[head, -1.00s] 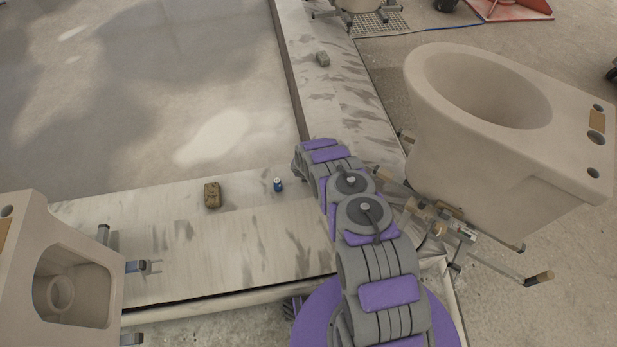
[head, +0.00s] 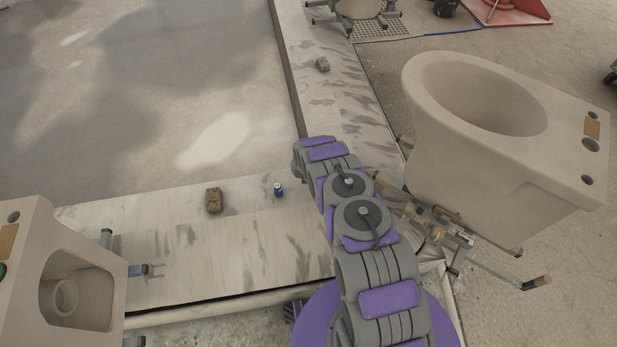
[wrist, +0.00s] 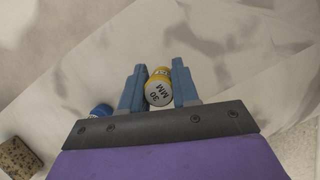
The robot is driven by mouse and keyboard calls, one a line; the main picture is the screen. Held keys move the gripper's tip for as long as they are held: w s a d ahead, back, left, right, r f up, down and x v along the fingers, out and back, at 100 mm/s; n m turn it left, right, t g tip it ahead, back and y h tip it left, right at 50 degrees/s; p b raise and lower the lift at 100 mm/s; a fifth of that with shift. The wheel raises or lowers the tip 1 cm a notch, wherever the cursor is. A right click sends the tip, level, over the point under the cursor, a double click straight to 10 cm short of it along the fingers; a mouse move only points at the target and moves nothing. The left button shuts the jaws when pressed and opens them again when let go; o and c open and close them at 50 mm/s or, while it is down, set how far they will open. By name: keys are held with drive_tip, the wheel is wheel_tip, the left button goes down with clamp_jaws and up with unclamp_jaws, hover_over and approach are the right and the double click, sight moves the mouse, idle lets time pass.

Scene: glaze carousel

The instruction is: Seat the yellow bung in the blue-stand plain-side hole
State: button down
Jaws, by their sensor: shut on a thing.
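The yellow bung (wrist: 160,88) has a pale end marked "30 MM" and sits between the blue fingers of my gripper (wrist: 158,66) in the wrist view. The gripper is shut on it, above a pale streaked surface. In the head view my arm hides the gripper and bung. The rest of that top is cut off.
A blue bung-like piece (head: 278,190) and a brown sponge-like block (head: 214,201) rest on the pale ledge (head: 220,255). Another ceramic pan (head: 480,155) stands at the right, with holes and a brown patch. A grey block (head: 322,64) lies on the far ledge.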

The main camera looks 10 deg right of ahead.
drive_tip(key=shift+s+a+r+p, duration=0.1)
drive_tip(key=shift+s+a+p, duration=0.1)
drive_tip(key=shift+s+p, duration=0.35)
drive_tip(key=shift+s+a+p, duration=0.15)
drive_tip(key=shift+s+p, duration=0.25)
drive_tip(key=shift+s, duration=0.25)
drive_tip(key=shift+s+a+p, duration=0.25)
drive_tip(key=shift+s+p, duration=0.2)
drive_tip(key=shift+p, duration=0.1)
drive_tip(key=shift+s+a+r+p, duration=0.1)
drive_tip(key=shift+s+p, duration=0.8)
drive_tip(key=shift+s, duration=0.1)
drive_tip(key=shift+s+a+p, duration=0.35)
drive_tip(key=shift+s+p, duration=0.15)
drive_tip(key=shift+s, duration=0.25)
drive_tip(key=shift+s+r+p, duration=0.1)
drive_tip(key=shift+s+p, duration=0.2)
drive_tip(key=shift+s, duration=0.2)
drive_tip(key=shift+s+a+b, duration=0.25)
drive_tip(key=shift+s+b, duration=0.15)
drive_tip(key=shift+s, duration=0.3)
drive_tip(key=s+a+b, duration=0.1)
drive_tip(key=s, duration=0.5)
drive_tip(key=shift+a+r, duration=0.25)
drive_tip(key=shift+r, duration=0.05)
